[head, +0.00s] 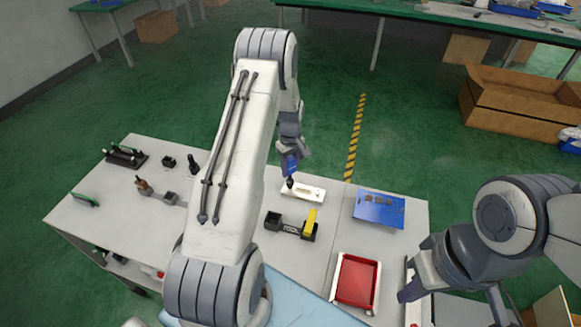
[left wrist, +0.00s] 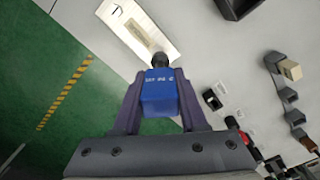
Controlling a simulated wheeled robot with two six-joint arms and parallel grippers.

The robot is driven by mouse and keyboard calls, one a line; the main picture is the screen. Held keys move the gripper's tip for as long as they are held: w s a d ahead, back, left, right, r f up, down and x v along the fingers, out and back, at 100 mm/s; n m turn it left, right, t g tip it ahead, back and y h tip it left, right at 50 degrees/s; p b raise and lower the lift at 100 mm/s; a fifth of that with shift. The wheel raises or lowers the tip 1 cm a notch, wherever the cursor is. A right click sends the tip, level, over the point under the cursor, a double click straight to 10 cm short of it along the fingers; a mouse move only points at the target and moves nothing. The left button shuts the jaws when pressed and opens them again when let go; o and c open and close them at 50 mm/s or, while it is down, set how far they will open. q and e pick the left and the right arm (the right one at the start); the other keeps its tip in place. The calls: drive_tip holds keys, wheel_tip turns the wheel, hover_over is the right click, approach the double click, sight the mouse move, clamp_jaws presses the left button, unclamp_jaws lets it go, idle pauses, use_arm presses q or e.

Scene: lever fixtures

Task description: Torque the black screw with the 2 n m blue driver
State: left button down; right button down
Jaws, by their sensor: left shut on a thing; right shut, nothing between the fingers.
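The blue driver (head: 291,164) is held upright between the fingers of my left gripper (head: 290,158). In the left wrist view the driver's blue body (left wrist: 159,92) carries a printed label including a 2, and its dark lower end (left wrist: 160,60) points at the white fixture plate (left wrist: 140,27). My right gripper (head: 407,290) is shut and empty at the table's right edge.
A black holder with a yellow block (head: 309,222) stands just in front of the plate. A blue panel (head: 379,209) lies to the right, a red tray (head: 357,281) at the front right. Several small dark fixtures, including a rack (head: 125,156), stand at the left.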

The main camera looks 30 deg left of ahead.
use_arm(q)
drive_tip(key=shift+f+b, duration=0.5)
drive_tip(key=shift+f, duration=0.3)
drive_tip(key=m, duration=0.5)
drive_tip(key=shift+m, duration=0.4)
drive_tip(key=m, duration=1.1)
drive_tip(key=shift+a+m, duration=0.1)
drive_tip(key=shift+m, duration=0.3)
drive_tip(key=m, duration=0.5)
drive_tip(key=shift+r+p, duration=0.55)
drive_tip(key=shift+r, duration=0.3)
